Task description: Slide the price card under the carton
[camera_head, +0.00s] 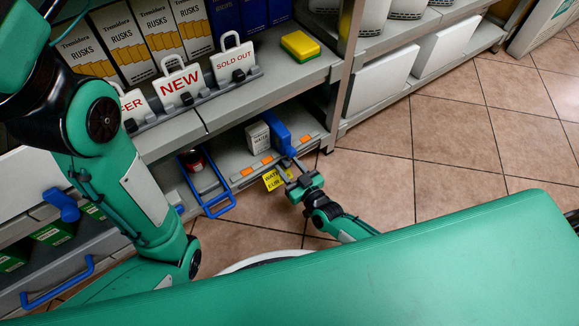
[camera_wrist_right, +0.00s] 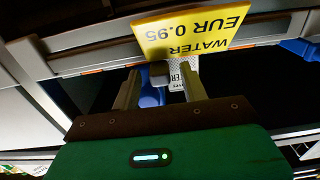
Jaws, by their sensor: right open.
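The yellow price card (camera_head: 274,179) is at the front edge of the low shelf. In the right wrist view the card (camera_wrist_right: 190,33) reads "WATER EUR 0.95" upside down, just beyond the fingertips. The white carton (camera_head: 258,135) stands upright on that shelf, behind the card; in the wrist view the carton (camera_wrist_right: 184,73) is mostly hidden by the card and a finger. My right gripper (camera_head: 290,166) is open at the shelf's front edge, just right of the card; its fingers (camera_wrist_right: 160,73) also show in the wrist view. My left arm shows, but its gripper does not.
Orange tags (camera_head: 247,171) line the shelf edge. The upper shelf holds rusks boxes (camera_head: 146,27), signs (camera_head: 181,82) and a yellow sponge (camera_head: 300,46). The tiled floor at right is clear.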

